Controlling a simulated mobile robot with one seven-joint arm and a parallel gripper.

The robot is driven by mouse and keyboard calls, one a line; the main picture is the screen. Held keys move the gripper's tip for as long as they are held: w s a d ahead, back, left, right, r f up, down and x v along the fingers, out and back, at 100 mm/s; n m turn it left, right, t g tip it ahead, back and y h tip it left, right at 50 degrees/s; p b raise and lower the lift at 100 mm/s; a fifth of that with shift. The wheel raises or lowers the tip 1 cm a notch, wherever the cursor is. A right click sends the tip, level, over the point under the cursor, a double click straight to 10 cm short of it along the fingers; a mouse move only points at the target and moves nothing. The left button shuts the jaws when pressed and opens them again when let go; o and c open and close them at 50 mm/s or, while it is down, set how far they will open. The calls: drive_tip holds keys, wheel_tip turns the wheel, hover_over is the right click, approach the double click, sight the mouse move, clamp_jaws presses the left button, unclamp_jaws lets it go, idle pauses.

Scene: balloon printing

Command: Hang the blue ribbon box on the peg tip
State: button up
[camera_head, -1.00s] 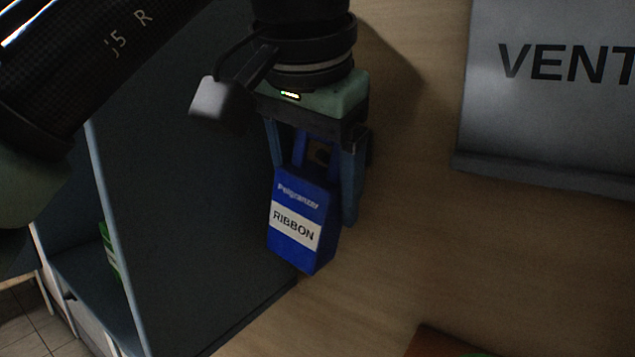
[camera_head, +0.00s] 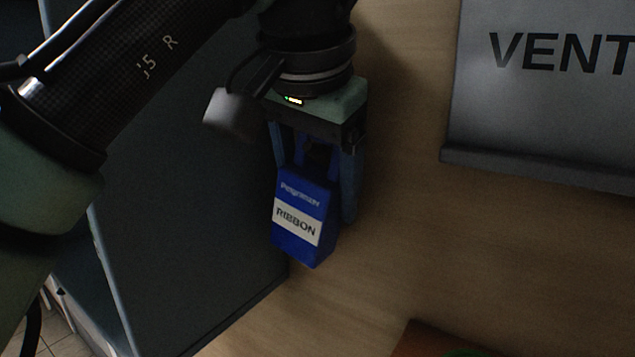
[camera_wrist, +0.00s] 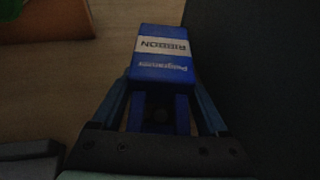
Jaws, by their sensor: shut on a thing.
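The blue ribbon box (camera_head: 300,236) has a white band reading RIBBON and hangs, slightly tilted, below my gripper (camera_head: 318,182). My gripper points down and is shut on the box's upper part, its blue fingers on either side. In the wrist view the box (camera_wrist: 162,70) extends out from between the fingers (camera_wrist: 160,110), with its label upside down. A dark opening shows in the upper part of the box near the gripper. I cannot make out the peg tip in either view.
A grey panel (camera_head: 190,210) stands close to the left of the box. A wooden wall or board (camera_head: 400,230) lies behind it. A grey VENT sign (camera_head: 545,110) is at the upper right, and a reddish-brown object (camera_head: 430,340) at the bottom. The space right of the box is clear.

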drive_tip(key=o, duration=1.4)
drive_tip(key=shift+c, duration=0.2)
